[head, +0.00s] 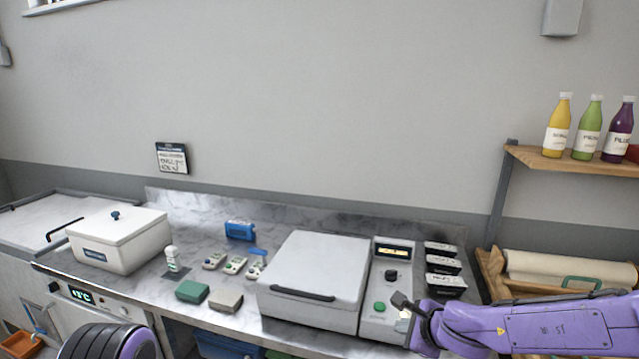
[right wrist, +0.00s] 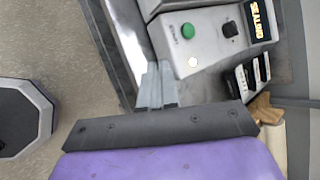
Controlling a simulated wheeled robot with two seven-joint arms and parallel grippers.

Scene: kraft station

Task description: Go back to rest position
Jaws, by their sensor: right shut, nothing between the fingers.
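My right gripper (head: 401,301) comes in from the right in the head view, on a purple arm, in front of the grey machine's control panel (head: 386,283). In the right wrist view its fingers (right wrist: 157,87) are together with nothing between them, close to the panel's front edge. The panel has a green button, a black knob and a lit display. A dark and purple rounded part at the bottom left of the head view is mine; no left gripper fingers show.
The machine's lid (head: 318,262) is down. A white lidded box (head: 117,240) stands at the left of the counter. Green and grey blocks (head: 192,291) lie near the front edge. Black boxes (head: 441,265) stand right of the panel. Bottles (head: 587,128) stand on the shelf.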

